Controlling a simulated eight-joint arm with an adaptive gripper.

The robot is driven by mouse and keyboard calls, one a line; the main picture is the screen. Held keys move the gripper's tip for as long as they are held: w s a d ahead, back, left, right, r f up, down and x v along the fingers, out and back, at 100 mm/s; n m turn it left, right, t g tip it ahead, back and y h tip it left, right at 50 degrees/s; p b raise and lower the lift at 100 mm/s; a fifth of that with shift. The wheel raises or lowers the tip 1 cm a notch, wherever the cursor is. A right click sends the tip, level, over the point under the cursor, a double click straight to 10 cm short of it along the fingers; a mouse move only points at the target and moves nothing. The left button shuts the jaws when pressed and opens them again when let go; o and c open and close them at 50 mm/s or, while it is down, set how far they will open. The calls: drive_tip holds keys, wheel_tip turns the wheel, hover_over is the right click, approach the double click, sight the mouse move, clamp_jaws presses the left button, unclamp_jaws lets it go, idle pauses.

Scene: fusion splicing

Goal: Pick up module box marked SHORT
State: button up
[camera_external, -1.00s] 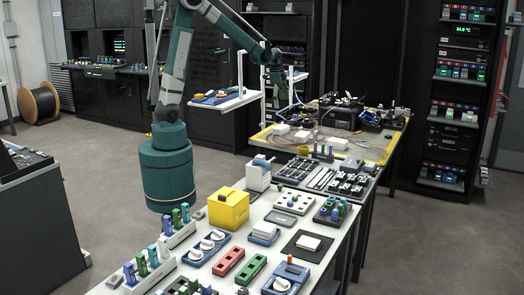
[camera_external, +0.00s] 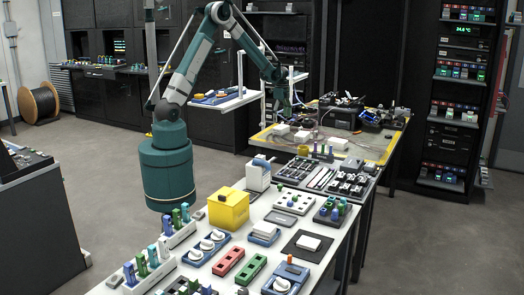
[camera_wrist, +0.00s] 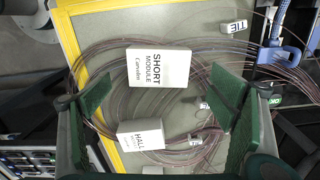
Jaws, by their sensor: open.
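The module box marked SHORT (camera_wrist: 158,68) is a white box lying flat on the yellow-edged work mat (camera_wrist: 101,38) in the wrist view. Its lettering reads "SHORT MODULE Cansolve" or similar, turned sideways. My gripper (camera_wrist: 163,84) is open, with green finger pads left and right of the box in the picture and nothing held. In the external view my gripper (camera_external: 286,108) hangs over the far table's left part. White boxes lie below and near it, but their labels are too small to read there.
A small labelled tag (camera_wrist: 235,27) lies at upper right. Thin fibre loops (camera_wrist: 196,100) run around and between the boxes. Dark splicing equipment (camera_external: 342,113) stands at the table's back.

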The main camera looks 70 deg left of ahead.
sight(281, 126)
drive_tip(key=shift+f, duration=0.2)
drive_tip(key=shift+f, duration=1.25)
drive_tip(key=shift+d+f+b, duration=0.15)
drive_tip(key=shift+f+b, duration=0.35)
drive_tip(key=shift+f, duration=2.1)
drive_tip(key=c, duration=1)
